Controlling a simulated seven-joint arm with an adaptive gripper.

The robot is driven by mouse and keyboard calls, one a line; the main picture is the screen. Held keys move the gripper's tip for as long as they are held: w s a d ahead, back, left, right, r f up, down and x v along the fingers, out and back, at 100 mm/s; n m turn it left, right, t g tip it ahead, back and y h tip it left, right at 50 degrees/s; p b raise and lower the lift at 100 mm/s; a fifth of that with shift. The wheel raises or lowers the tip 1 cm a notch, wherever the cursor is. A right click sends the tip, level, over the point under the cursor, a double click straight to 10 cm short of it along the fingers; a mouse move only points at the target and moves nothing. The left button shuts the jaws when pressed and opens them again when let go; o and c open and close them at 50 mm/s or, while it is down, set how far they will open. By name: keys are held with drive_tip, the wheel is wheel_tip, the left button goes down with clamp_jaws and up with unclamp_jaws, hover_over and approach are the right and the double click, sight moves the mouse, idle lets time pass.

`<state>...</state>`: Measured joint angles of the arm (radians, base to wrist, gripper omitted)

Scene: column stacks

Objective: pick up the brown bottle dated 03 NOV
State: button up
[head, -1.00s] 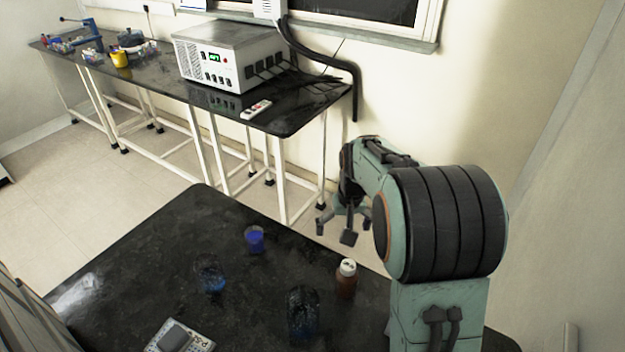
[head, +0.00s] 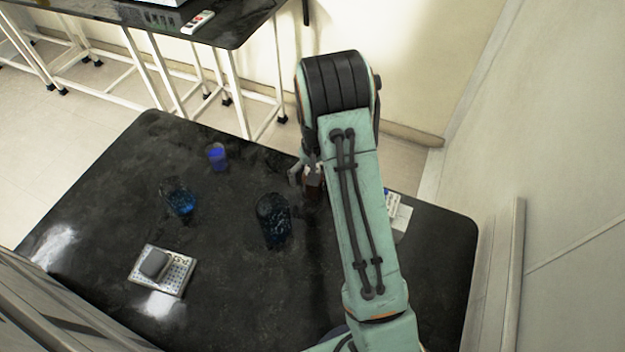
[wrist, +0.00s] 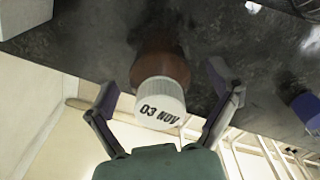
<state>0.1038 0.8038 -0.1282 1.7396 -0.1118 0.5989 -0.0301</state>
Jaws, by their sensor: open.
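The brown bottle (wrist: 163,68) shows in the wrist view with a white cap (wrist: 160,100) printed "03 NOV". My gripper (wrist: 168,92) is open, with one finger on each side of the bottle and cap. Gaps show between the fingers and the bottle, and nothing is gripped. In the head view the brown bottle (head: 313,188) stands on the black table (head: 230,270), mostly hidden by my arm and gripper (head: 304,172).
A dark blue glass vessel (head: 272,220) stands left of the bottle. Farther left are another blue glass vessel (head: 180,200) and a small blue cup (head: 217,156). A grey-topped device (head: 160,268) lies at front left. A white item (head: 398,212) lies right of my arm.

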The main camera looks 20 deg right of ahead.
drive_tip(key=c, duration=1.3)
